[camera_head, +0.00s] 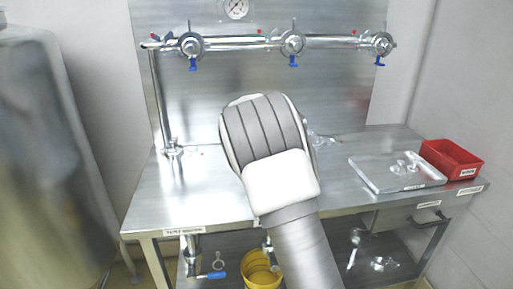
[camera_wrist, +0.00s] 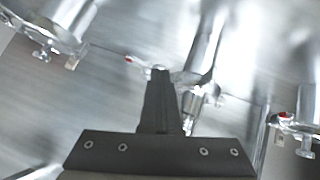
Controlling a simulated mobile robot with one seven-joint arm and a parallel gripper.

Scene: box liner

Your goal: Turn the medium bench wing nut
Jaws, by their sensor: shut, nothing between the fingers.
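My gripper (camera_wrist: 160,73) is shut and empty in the wrist view, its dark fingers pressed together. Its tips appear just left of a bright metal fitting (camera_wrist: 204,55) in the middle; I cannot tell whether they touch. Small winged metal parts show on a fitting (camera_wrist: 62,25) at upper left and on another (camera_wrist: 300,124) at right. No label tells which is the medium wing nut. In the head view my arm hides the gripper and the middle of the steel bench (camera_head: 205,195). Small shiny parts (camera_head: 322,139) show just right of my arm.
A wall pipe (camera_head: 245,42) with several valves and blue handles runs above the bench. A metal tray (camera_head: 370,178) with clear parts and a red bin (camera_head: 450,158) stand at the right. A yellow bucket (camera_head: 258,272) stands underneath. The bench's left front is clear.

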